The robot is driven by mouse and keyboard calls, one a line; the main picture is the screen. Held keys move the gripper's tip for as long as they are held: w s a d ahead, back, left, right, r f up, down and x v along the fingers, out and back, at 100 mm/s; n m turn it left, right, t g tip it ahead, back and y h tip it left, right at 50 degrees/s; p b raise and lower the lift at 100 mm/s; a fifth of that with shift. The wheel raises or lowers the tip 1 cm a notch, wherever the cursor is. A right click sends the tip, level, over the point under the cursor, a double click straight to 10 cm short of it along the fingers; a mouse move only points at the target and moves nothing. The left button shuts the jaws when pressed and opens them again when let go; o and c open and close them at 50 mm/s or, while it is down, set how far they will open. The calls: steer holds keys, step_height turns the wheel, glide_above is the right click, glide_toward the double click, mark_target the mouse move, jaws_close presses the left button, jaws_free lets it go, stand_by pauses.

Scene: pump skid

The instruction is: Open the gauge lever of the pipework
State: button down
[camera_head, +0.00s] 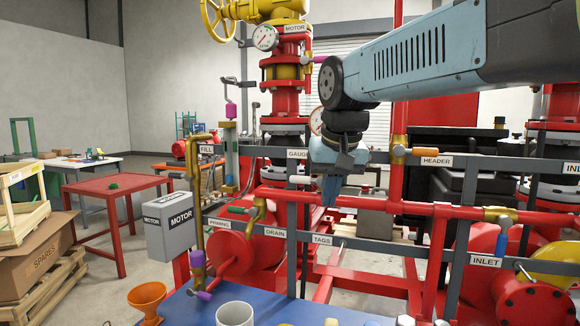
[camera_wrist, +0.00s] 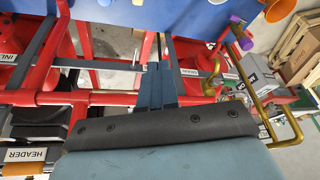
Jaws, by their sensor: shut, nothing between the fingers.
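The pipework is red pipe on a grey rail frame; a horizontal red pipe (camera_head: 350,202) crosses the middle of the head view. A label reading GAUGE (camera_head: 297,153) is on the upper rail, partly covered by my gripper. A round gauge (camera_head: 316,121) shows in part behind my wrist. My gripper (camera_head: 329,190) points down in front of the rails, shut and empty. In the wrist view, its closed blue-grey fingers (camera_wrist: 156,84) lie over the pipework; contact cannot be told.
The HEADER valve (camera_head: 399,150) is just right of my gripper. A blue INLET lever (camera_head: 502,243) is at the right. A blue tabletop (camera_head: 272,312) with a white cup (camera_head: 235,314) and orange funnel (camera_head: 148,298) is in front.

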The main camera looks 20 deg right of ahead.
steer(key=w+r+m+g, duration=0.1)
steer(key=w+r+m, duration=0.2)
steer(key=w+r, duration=0.65)
step_height(320, 180, up, 6)
steer(key=m+g, duration=0.2)
glide_above(298, 177)
steer(key=s+a, duration=0.1)
steer(key=s, duration=0.1)
steer(key=shift+w+a+h, duration=0.15)
steer(key=shift+h, duration=0.25)
steer(key=shift+f, duration=0.1)
steer(key=f, duration=0.4)
steer(key=w+d+f, duration=0.1)
steer(key=f, duration=0.8)
steer(key=shift+w+d+f, duration=0.2)
steer(key=shift+w+f, duration=0.15)
steer(key=shift+f, duration=0.05)
